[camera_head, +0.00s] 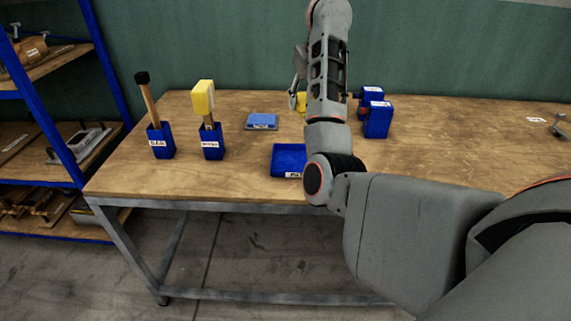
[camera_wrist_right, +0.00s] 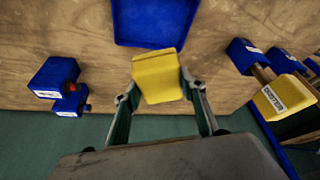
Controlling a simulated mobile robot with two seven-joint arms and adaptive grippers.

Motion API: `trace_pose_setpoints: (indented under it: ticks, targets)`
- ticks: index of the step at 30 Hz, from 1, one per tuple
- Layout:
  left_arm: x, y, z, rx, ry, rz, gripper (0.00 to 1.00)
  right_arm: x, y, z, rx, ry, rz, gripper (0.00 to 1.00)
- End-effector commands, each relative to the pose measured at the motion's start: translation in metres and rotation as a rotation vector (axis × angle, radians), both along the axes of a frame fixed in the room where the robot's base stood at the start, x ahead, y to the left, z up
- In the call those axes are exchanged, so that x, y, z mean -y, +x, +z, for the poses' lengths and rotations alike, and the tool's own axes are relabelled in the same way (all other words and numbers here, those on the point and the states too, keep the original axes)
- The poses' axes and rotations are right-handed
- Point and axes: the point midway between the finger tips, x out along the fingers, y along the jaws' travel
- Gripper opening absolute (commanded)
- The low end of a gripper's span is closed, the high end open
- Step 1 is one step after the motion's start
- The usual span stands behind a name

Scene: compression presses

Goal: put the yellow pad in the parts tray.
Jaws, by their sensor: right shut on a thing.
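The yellow pad (camera_wrist_right: 158,78) is held between the two fingers of my right gripper (camera_wrist_right: 160,84) in the right wrist view. In the head view only a small part of the pad (camera_head: 301,102) shows, beside my forearm, with the gripper (camera_head: 296,97) mostly hidden. The parts tray is an open, shallow blue tray (camera_head: 287,161) at the front of the table, its right side covered by my arm. In the wrist view the tray (camera_wrist_right: 155,42) is at the top, past the pad's far edge. The pad is outside the tray in the picture. My left gripper is not in view.
Two blue holders, one with a wooden-handled tool (camera_head: 157,139) and one with a yellow-headed tool (camera_head: 203,98), stand at left. A flat blue labelled block (camera_head: 262,121) lies behind the tray. Blue blocks (camera_head: 377,120) stand right of my arm. The table right is mostly clear.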

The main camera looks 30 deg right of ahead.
Motion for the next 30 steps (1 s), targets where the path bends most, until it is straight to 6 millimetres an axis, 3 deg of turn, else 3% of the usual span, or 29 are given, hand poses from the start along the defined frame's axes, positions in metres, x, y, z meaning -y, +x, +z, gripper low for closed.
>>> trace_pose_setpoints:
  ticks: [15, 30]
  targets:
    - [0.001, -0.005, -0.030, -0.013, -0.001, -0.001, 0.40, 0.001, -0.002, -0.122, -0.007, -0.002, 0.001, 0.23]
    - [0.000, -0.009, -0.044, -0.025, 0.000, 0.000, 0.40, 0.001, -0.001, -0.182, -0.005, -0.002, 0.000, 0.23]
